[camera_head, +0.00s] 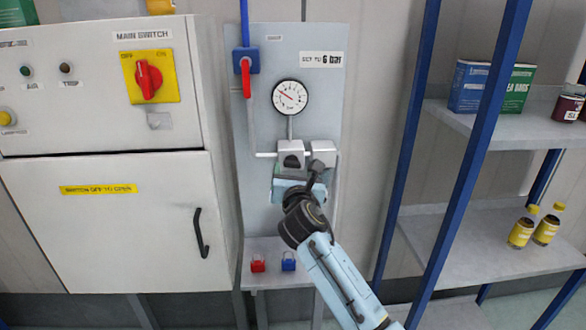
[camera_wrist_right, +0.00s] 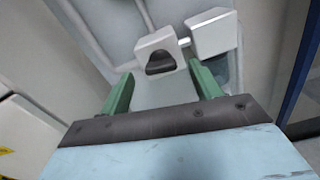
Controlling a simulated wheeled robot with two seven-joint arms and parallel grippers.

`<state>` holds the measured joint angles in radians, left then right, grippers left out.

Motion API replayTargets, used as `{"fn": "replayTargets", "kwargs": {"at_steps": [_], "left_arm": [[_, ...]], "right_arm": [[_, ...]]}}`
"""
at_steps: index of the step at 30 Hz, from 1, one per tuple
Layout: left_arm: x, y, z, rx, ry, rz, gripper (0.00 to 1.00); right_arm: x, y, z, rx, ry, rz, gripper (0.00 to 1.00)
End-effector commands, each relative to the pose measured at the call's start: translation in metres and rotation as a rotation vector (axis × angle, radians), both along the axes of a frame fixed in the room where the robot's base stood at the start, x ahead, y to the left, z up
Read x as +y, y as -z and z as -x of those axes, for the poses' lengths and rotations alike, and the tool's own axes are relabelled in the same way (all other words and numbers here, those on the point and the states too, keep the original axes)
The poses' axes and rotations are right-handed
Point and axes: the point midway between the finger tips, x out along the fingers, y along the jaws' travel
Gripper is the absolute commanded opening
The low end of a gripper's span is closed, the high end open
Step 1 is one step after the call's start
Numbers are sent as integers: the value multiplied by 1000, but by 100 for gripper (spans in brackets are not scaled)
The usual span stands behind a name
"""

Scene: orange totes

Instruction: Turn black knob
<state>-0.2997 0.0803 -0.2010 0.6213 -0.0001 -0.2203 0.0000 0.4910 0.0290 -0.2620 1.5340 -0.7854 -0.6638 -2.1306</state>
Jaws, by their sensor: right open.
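The black knob (camera_head: 291,161) sits on the front of a light grey block below the gauge on the grey panel (camera_head: 262,130). It also shows in the right wrist view as a dark rounded knob (camera_wrist_right: 160,63) on its block. My right gripper (camera_head: 297,185) is just below the block in the head view, its fingers partly hidden there. In the wrist view my right gripper (camera_wrist_right: 162,80) has its two green fingers apart, with the knob beyond the gap between them. Nothing is held. My left gripper is not in view.
A round gauge (camera_head: 290,97) and a red-handled blue valve (camera_head: 246,64) are above. A second grey block (camera_head: 322,153) adjoins on the right. A switch cabinet (camera_head: 110,220) stands left, a blue-posted shelf (camera_head: 490,240) right.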

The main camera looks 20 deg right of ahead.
Motion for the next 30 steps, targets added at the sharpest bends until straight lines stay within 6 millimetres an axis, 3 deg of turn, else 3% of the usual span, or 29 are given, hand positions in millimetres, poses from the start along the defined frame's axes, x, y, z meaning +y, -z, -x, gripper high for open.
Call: {"fn": "replayTargets", "kwargs": {"at_steps": [7, 19, 30], "left_arm": [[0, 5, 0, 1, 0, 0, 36], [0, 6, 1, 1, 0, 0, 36], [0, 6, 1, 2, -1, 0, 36]], "right_arm": [[-6, 0, -27, 0, 0, -2, 64], [-7, 0, -32, 0, -1, -2, 64], [-7, 0, -32, 0, -1, -2, 19]]}}
